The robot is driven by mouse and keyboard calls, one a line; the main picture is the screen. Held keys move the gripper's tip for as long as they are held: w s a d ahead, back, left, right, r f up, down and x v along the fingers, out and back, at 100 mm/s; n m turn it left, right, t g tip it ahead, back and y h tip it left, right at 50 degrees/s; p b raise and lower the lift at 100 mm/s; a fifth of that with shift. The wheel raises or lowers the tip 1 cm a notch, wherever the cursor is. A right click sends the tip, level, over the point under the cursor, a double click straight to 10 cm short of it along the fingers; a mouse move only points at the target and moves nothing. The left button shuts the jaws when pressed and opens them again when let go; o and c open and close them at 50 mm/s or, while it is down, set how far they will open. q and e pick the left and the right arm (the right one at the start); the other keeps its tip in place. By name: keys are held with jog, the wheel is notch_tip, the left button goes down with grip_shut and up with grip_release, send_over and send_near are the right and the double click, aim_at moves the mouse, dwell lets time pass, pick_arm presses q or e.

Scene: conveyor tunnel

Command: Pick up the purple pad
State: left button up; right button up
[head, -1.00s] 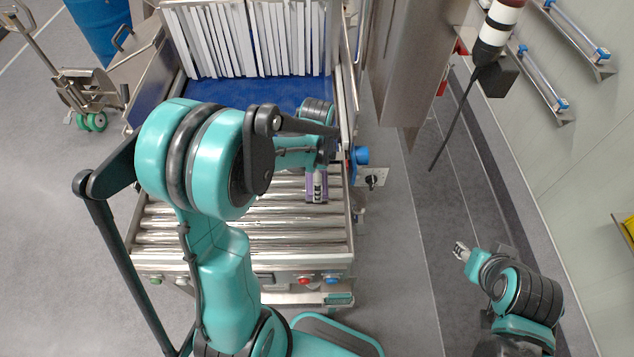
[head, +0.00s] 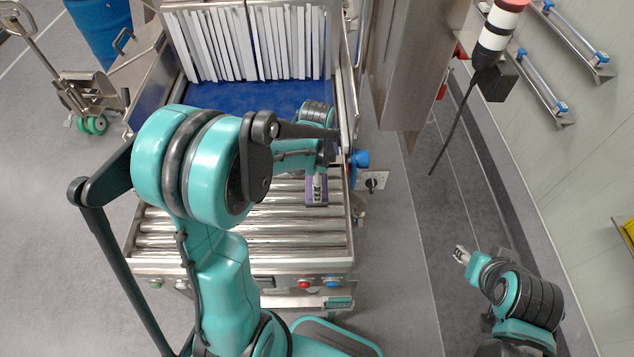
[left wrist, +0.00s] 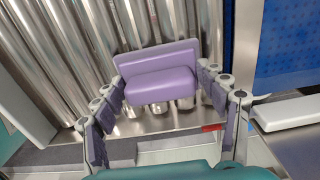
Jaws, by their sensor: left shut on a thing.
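The purple pad (left wrist: 160,86) lies between the two fingers of my left gripper (left wrist: 162,78) in the left wrist view, with a fingertip at each of its ends. It has a flat back plate and a thicker front part. In the head view the pad (head: 310,192) shows small at the right side of the rollers, partly covered by my left gripper (head: 317,188). My left gripper is shut on the pad. My right gripper (head: 461,254) is far to the right over the floor, away from the pad; its fingers are too small to read.
A roller conveyor (head: 240,238) lies under my left arm. Behind it are a blue belt (head: 245,97) and a curtain of white strips (head: 250,42). The conveyor's metal side rail (head: 346,110) is close to the pad. A blue knob (head: 361,158) sticks out beyond it.

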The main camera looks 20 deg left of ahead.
pick_arm(q)
jog(key=r, duration=0.2)
jog(key=d+r, duration=0.1)
jog(key=r, duration=0.1)
jog(key=shift+w+r+p, duration=0.1)
jog(key=shift+w+p, duration=0.1)
jog(key=shift+p, duration=0.2)
jog(key=w+d+r, duration=0.4)
jog(key=d+r, duration=0.2)
jog(key=d, duration=0.4)
jog(key=shift+p, duration=0.45)
jog(key=shift+a+r, duration=0.1)
jog(key=shift+r, duration=0.05)
jog(key=o, duration=0.6)
jog(key=c, duration=0.5)
